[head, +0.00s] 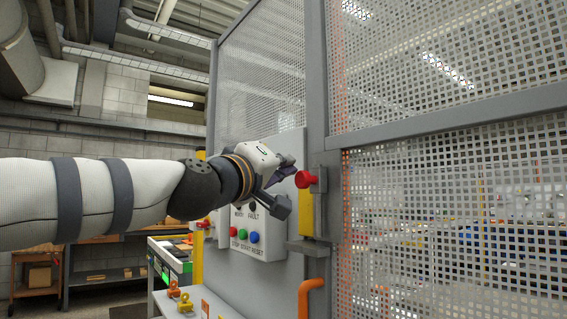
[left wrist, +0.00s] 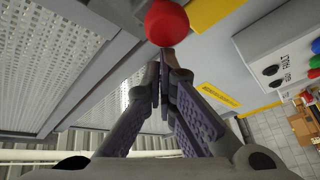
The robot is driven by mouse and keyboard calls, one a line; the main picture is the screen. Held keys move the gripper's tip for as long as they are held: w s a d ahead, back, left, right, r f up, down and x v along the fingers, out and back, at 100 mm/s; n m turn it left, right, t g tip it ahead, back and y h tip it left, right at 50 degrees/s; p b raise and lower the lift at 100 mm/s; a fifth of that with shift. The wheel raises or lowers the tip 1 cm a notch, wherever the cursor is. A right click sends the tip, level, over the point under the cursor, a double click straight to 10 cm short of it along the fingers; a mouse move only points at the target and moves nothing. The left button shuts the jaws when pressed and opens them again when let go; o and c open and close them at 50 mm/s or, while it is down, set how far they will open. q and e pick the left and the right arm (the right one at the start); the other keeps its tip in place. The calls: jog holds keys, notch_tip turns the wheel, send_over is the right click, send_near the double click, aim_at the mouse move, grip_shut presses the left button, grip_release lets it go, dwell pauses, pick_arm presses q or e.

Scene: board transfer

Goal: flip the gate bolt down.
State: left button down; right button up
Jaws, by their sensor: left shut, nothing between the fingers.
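The gate bolt shows as a red knob (head: 306,179) on a grey and yellow bracket at the gate post, right of the picture's middle in the head view. The red knob also shows at the top middle of the left wrist view (left wrist: 166,20), just beyond my fingertips. My left gripper (head: 291,172) is shut and empty, with its fingertips close to the knob's left side. In the left wrist view its dark fingers (left wrist: 165,58) meet just below the knob; I cannot tell whether they touch it. My right gripper is in neither view.
A control box (head: 256,238) with red, green and blue buttons is mounted below my left gripper. An orange handle (head: 309,296) sticks out below the bolt. Perforated gate panels (head: 440,200) fill the right side. Padlocks (head: 185,303) stand on a shelf at lower left.

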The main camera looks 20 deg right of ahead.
pick_arm(q)
notch_tip(320, 180, down, 5)
jog(key=shift+w+f+b, duration=0.1)
jog(key=shift+b, duration=0.55)
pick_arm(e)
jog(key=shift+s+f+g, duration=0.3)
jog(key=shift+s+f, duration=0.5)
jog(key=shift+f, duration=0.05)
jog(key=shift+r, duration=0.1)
